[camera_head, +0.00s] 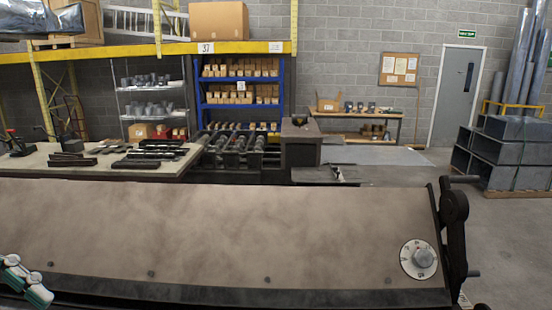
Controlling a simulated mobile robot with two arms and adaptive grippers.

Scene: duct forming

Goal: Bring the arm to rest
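Part of my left arm (24,281), pale with green caps, shows at the lower left corner of the head view. It is in front of the left end of a large bending machine. The gripper on this arm is outside the picture. My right arm and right gripper are not in view. The machine's wide, worn brown panel (215,232) fills the lower part of the view. A round white dial (419,259) with a grey knob sits at its right end, beside a dark lever mechanism (453,215). No loose sheet or duct is seen on the panel.
A bench (95,160) with dark bars and tools stands behind the machine at left. Behind are a roller table (237,150), blue shelving (240,95) and a side table (355,115). Stacked ducts (505,150) stand at right.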

